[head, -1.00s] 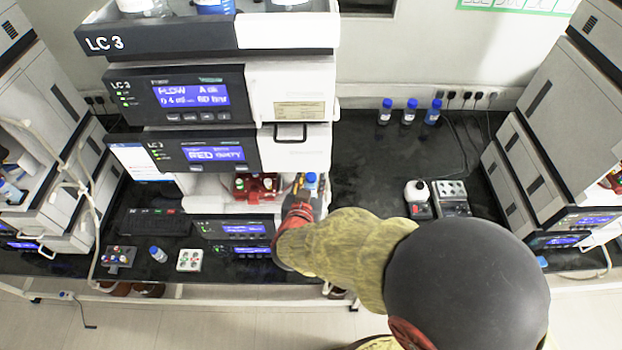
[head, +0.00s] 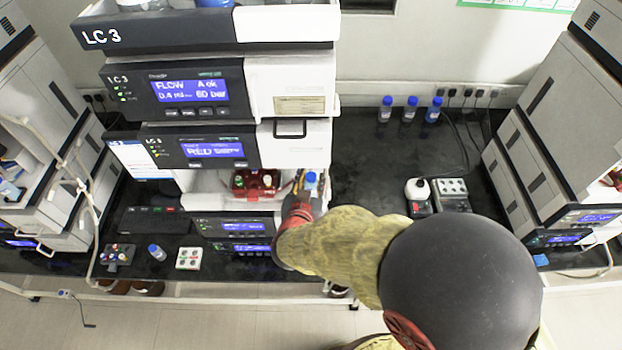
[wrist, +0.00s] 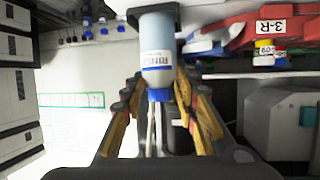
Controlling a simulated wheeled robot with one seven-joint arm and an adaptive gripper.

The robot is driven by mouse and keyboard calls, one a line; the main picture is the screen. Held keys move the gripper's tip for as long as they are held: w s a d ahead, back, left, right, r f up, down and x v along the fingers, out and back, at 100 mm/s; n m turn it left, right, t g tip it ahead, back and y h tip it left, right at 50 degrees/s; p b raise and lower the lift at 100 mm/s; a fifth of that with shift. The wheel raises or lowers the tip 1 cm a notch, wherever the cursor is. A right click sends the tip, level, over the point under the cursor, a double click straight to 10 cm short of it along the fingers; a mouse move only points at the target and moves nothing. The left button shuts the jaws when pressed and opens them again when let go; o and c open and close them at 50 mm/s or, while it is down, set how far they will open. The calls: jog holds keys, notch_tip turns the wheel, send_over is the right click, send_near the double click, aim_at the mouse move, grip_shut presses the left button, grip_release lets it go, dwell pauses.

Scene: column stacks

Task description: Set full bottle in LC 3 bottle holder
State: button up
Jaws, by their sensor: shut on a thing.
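A bottle with a blue cap (head: 311,179) stands at the right side of the LC 3 stack (head: 285,90), at my gripper (head: 300,198). In the wrist view the bottle (wrist: 157,50) appears cap down, with a white label and pale contents. My gripper (wrist: 160,82) is shut on it, one orange finger on each side. Its base end meets a dark grey holder-like piece (wrist: 172,12); I cannot tell whether it is seated. Two pale tube-like strips (wrist: 157,130) show by the cap. My arm hides part of this area in the head view.
A red vial tray (head: 255,184) sits in the stack's open bay, left of my gripper. Several blue-capped bottles (head: 410,110) stand at the back of the bench. The black bench between is clear.

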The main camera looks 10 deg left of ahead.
jog(key=o, duration=0.9)
jog(key=shift+o, duration=0.2)
jog(key=shift+s, duration=0.1)
jog(key=v, duration=1.1)
jog(key=shift+s+r, duration=0.25)
jog(key=shift+s, duration=0.1)
